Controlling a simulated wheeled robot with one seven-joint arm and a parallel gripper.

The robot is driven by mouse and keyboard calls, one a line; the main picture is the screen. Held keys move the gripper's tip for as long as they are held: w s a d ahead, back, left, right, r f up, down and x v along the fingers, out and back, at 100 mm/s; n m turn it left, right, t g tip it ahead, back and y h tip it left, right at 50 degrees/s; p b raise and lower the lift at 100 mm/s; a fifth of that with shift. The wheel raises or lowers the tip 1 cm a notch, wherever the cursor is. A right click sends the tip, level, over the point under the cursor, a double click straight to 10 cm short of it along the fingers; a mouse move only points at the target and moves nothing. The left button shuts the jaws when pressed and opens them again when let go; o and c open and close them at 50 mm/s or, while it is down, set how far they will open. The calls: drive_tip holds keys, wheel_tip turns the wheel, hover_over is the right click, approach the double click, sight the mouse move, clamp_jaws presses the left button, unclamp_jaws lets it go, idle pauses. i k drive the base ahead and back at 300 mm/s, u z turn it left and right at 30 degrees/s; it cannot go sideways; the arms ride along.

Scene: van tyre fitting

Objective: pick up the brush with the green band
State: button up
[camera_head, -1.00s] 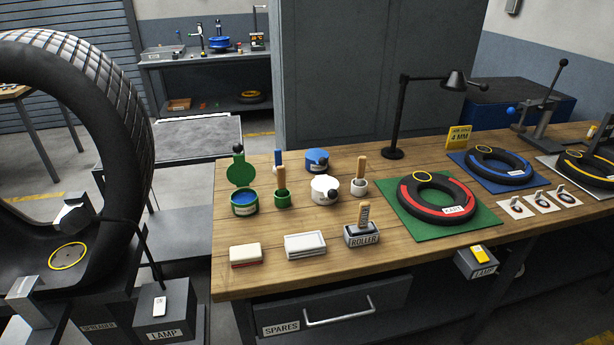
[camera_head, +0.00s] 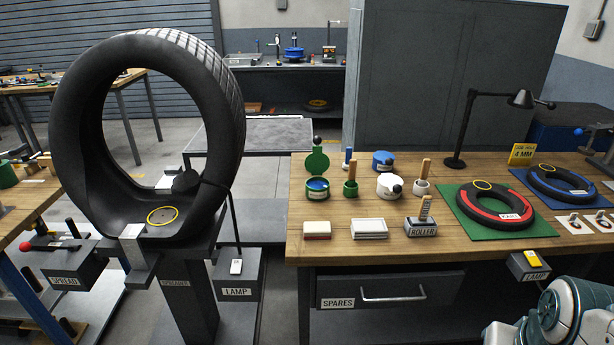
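A brush with a wooden handle (camera_head: 351,169) stands upright in a small green cup (camera_head: 350,188) on the wooden bench. A second wooden handle (camera_head: 426,169) stands in a small white cup (camera_head: 421,188) to its right, and a blue handle (camera_head: 349,154) stands just behind the green cup. I cannot make out a green band apart from the green cup; the lower ends of the brushes are hidden. Part of my own white and teal arm shows at the bottom right, well away from the brushes. My gripper is not in view.
Close around the cups stand an open green tin (camera_head: 317,194), a white tin (camera_head: 389,191) and a blue tin (camera_head: 383,165). The roller holder (camera_head: 421,228) and two small blocks lie in front. A large tyre (camera_head: 75,130) on a spreader stands left of the bench (camera_head: 300,250).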

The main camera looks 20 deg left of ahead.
sight(352, 165)
drive_tip(key=u, duration=0.8)
drive_tip(key=i, duration=1.5)
drive_tip(key=u, duration=0.05)
